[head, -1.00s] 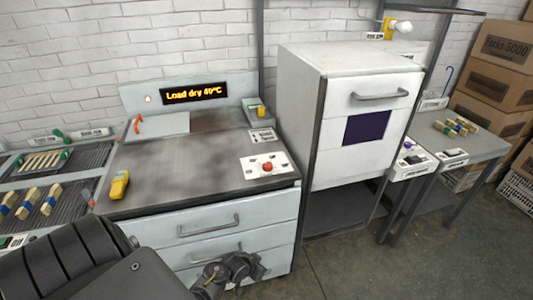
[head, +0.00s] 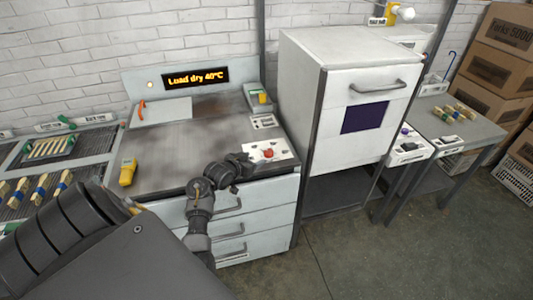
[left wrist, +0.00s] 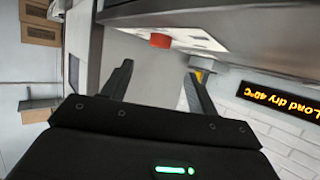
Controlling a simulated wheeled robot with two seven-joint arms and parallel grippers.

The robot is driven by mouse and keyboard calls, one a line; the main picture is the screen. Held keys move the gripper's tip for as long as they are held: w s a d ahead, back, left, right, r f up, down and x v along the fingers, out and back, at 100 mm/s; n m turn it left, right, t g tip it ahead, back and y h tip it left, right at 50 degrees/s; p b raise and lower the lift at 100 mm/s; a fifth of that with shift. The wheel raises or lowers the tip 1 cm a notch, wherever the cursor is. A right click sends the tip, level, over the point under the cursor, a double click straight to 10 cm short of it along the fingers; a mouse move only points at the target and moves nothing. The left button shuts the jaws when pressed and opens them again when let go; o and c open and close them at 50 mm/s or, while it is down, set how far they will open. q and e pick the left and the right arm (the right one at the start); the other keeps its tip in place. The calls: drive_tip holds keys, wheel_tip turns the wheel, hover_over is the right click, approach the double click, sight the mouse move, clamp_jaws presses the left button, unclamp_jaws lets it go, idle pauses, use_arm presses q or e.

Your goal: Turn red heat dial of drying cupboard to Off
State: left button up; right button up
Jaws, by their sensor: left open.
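The red heat dial (head: 268,153) sits on a white plate (head: 281,147) at the right front of the bench top. It also shows in the left wrist view (left wrist: 160,41), beyond the fingertips. The drying cupboard (head: 350,110) is white with a dark window and stands right of the bench. My left gripper (head: 243,163) is just left of the dial, close to the bench's front edge and apart from the dial. In the left wrist view its two fingers (left wrist: 160,75) are spread with nothing between them. My right gripper is not in view.
A display (head: 195,78) reads "Load dry 40°C". A yellow handheld device (head: 128,173) lies at the bench's left front. Drawers (head: 240,225) with handles are below the bench top. A side table (head: 455,125) holds several small wooden pieces. The bench middle is clear.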

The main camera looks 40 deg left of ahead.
sight(267, 152)
use_arm(q)
drive_tip(key=p+x, duration=0.1)
drive_tip(key=x, duration=0.9)
drive_tip(key=shift+w+f, duration=0.25)
drive_tip(key=shift+w, duration=0.1)
drive_tip(key=c, duration=1)
